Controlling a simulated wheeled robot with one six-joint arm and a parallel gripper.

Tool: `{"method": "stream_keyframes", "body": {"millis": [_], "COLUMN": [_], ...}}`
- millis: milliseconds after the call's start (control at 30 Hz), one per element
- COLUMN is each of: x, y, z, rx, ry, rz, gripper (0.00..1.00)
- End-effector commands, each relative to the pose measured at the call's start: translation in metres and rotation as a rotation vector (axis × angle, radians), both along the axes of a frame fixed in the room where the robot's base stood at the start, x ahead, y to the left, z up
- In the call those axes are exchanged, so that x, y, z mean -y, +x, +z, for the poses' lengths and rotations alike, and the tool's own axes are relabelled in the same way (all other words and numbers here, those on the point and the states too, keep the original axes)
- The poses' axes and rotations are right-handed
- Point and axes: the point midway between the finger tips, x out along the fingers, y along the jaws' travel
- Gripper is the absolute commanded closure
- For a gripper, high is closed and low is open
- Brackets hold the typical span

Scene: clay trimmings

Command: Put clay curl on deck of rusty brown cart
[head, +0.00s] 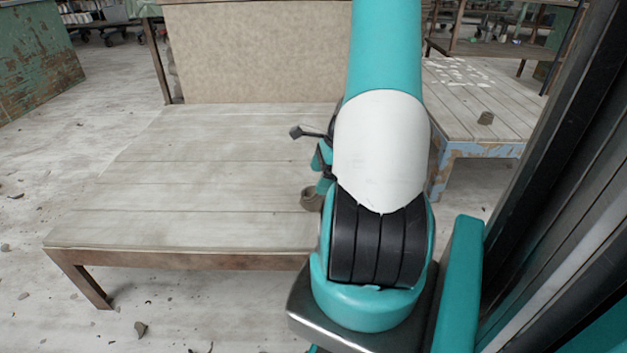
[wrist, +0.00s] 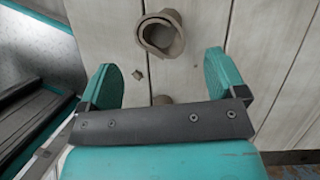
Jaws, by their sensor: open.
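The clay curl (wrist: 161,34) is a grey-brown rolled strip with an open loop. In the wrist view it lies on pale planks, just beyond my fingertips and apart from them. It also shows in the head view (head: 311,198), partly hidden by my arm, on the deck of the rusty brown cart (head: 190,259). This cart has a pale plank deck and a brown metal frame. My gripper (wrist: 163,62) is open with nothing between its teal fingers. In the head view my arm hides most of the gripper and the deck's right part.
A blue-framed, peeling cart (head: 478,150) stands to the right, with a small clay lump (head: 485,118) and pale scraps on top. A beige panel (head: 260,50) rises behind the brown cart. The left deck is clear. Clay crumbs (wrist: 137,74) lie near the curl.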

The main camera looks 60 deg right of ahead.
Motion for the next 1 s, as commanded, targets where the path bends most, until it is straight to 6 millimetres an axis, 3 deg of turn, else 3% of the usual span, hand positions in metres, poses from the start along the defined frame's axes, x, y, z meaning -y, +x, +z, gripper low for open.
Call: {"method": "stream_keyframes", "body": {"millis": [33, 200, 500, 567, 667, 767, 867, 900, 1000], "x": [0.003, 0.008, 0.011, 0.008, -0.009, -0.052, -0.121, -0.152, -0.231], "y": [-0.004, -0.012, -0.016, -0.012, 0.009, 0.047, 0.084, 0.094, 0.102], "z": [0.017, 0.038, 0.045, 0.047, 0.061, 0.089, 0.126, 0.14, 0.171], "rx": [0.0, 0.0, -0.001, 0.002, 0.02, 0.066, 0.14, 0.177, 0.277], "ry": [0.0, 0.001, 0.002, -0.003, -0.033, -0.097, -0.178, -0.209, -0.281], "rz": [-0.002, -0.002, 0.001, 0.019, 0.145, 0.425, 0.815, 0.98, 1.389], "gripper": [0.1, 0.1, 0.1, 0.1, 0.1, 0.1, 0.1, 0.1, 0.1]}}
